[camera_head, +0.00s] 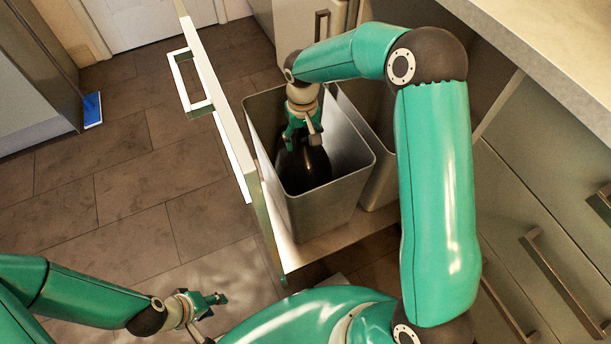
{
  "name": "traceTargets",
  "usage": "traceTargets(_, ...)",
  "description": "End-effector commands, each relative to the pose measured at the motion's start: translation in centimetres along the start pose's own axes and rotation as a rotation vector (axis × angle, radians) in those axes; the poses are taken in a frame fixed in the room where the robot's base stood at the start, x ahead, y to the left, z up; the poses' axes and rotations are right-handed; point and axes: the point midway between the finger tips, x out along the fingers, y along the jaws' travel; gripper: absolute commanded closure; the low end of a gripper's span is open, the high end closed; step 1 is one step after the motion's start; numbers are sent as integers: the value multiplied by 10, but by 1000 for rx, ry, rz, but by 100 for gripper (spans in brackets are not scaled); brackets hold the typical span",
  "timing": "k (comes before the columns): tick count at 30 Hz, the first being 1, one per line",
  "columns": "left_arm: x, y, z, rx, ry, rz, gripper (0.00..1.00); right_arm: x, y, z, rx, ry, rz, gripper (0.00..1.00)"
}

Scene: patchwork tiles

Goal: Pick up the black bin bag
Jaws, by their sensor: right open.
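The black bin bag (305,172) is a dark, rounded shape standing inside a grey bin (327,207) in the pulled-out drawer. My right gripper (303,138) reaches down into the bin from above, its open fingers at the top of the bag. The gripper hides part of the bag's top, and I cannot tell whether the fingers touch it. My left gripper (212,318) is low on the left, away from the bin, with its fingers apart and nothing between them.
The drawer front (231,150) with its white handle (181,82) stands left of the bin. A second bin (379,187) is to the right, partly hidden by my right arm. A countertop (560,45) overhangs at upper right. Tiled floor (110,190) is open at left.

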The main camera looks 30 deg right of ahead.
Motion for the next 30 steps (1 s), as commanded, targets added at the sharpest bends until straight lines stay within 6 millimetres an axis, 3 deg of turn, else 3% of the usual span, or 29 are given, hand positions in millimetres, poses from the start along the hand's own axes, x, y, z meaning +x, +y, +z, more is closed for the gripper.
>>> traceTargets(2, 0, 0, 0, 0, 0, 0, 60, -1, 0, 0, 0, 0, 0, 35)
traceTargets(14, 0, 0, 0, 0, 0, 0, 60, -1, 0, 0, -1, 0, 0, 100)
traceTargets(30, -2, 1, 0, 0, 0, 0, 60, -7, 0, -2, 1, 6, 0, 100)
